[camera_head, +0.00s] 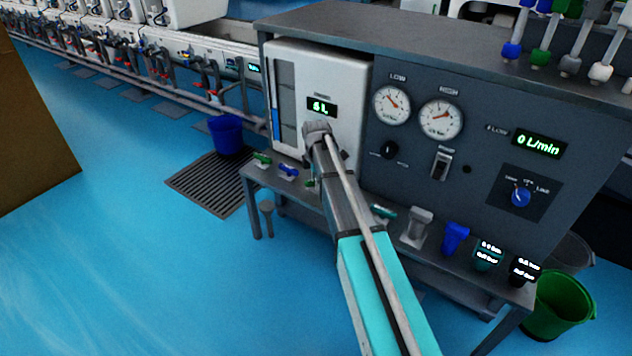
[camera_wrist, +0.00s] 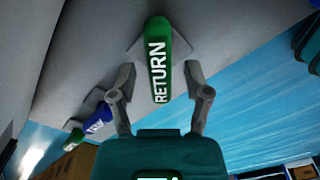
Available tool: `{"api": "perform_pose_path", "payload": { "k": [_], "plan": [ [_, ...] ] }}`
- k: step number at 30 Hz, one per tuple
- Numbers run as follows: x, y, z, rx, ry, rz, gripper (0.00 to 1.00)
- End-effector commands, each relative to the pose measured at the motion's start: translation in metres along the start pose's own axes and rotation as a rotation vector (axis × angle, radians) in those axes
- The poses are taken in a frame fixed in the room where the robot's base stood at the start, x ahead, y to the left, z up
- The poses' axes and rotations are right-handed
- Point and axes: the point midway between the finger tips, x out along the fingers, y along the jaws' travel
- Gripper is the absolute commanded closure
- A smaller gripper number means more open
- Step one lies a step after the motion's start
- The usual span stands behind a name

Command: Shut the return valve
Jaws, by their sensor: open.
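The return valve's green handle (camera_wrist: 158,58), marked RETURN in white, points toward my gripper in the wrist view. It sits on a pale square mount under a grey surface. My gripper (camera_wrist: 160,76) is open, with one finger on each side of the handle's lower part. A gap shows on both sides, and neither finger visibly touches it. In the head view my arm reaches to the front of the grey test bench, and my gripper is mostly hidden there. I cannot tell for certain which green handle in that view is the return valve.
A blue handle (camera_wrist: 98,122) and another green handle (camera_wrist: 74,138) lie lower left in the wrist view. The bench panel has gauges (camera_head: 441,119) and a 0 L/min display (camera_head: 539,144).

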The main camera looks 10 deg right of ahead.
Motion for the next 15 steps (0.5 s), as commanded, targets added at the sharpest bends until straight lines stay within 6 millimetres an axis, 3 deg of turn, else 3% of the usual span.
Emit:
{"api": "perform_pose_path", "payload": {
  "k": [5, 12, 15],
  "plan": [
    [-0.0002, 0.0, 0.0, 0.0, 0.0, 0.0, 0.41],
    [-0.0002, 0.0, 0.0, 0.0, 0.0, 0.0, 0.85],
    [-0.0002, 0.0, 0.0, 0.0, 0.0, 0.0, 1.0]
  ]
}}
